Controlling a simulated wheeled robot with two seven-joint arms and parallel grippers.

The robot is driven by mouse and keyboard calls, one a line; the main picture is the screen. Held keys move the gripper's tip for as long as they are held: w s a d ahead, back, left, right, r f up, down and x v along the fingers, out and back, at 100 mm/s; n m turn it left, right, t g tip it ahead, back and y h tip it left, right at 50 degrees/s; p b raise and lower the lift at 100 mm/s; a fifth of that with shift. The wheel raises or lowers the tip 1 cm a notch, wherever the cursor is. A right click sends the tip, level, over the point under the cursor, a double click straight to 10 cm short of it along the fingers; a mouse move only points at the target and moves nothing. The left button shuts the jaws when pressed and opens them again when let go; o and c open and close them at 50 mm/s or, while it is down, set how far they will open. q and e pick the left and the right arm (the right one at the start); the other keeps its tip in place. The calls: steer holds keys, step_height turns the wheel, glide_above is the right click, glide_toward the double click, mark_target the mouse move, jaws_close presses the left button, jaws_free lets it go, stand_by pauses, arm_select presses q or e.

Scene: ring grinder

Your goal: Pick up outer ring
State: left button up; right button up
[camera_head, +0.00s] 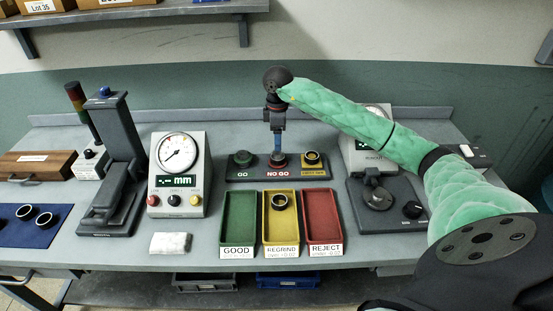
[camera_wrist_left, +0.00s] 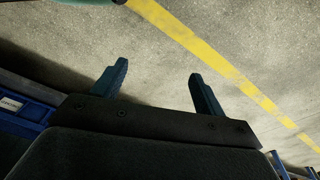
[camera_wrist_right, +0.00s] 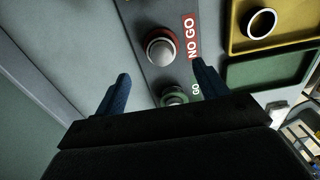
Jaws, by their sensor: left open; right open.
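Two dark outer rings lie on the blue mat at the far left in the head view, a left one (camera_head: 24,212) and a right one (camera_head: 43,218). Another ring (camera_head: 280,201) lies in the yellow REGRIND tray and shows in the right wrist view (camera_wrist_right: 262,23). A ring (camera_head: 311,155) sits at the yellow-labelled right end of the gauge block. My right gripper (camera_head: 278,150) points down over the NO GO plug, open; in its wrist view the NO GO plug (camera_wrist_right: 160,47) and GO plug (camera_wrist_right: 174,95) show beyond the fingers. My left gripper (camera_wrist_left: 157,78) is open and empty above the floor.
The green GOOD tray (camera_head: 239,215) and red REJECT tray (camera_head: 321,213) look empty. A dial gauge (camera_head: 179,160) and a dark press-like stand (camera_head: 112,165) stand left. A white cloth (camera_head: 170,243) lies at the front. My right arm partly covers the device at right.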

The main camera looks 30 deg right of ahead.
mark_target(277, 153)
steer(key=shift+f+p, duration=0.5)
steer(key=shift+f, duration=0.7)
step_height(277, 153, down, 4)
steer(key=p, duration=0.2)
steer(key=shift+a+r+p, duration=0.1)
steer(key=shift+r+p, duration=0.05)
steer(key=shift+p, duration=0.2)
arm_select(q)
steer(key=s+a+f, duration=0.3)
steer(key=f, duration=0.5)
steer(key=shift+f+t, duration=0.25)
steer(key=shift+t, duration=0.15)
arm_select(e)
steer(key=shift+f, duration=0.75)
arm_select(q)
steer(key=shift+a, duration=0.1)
arm_select(e)
steer(key=c, duration=1.2)
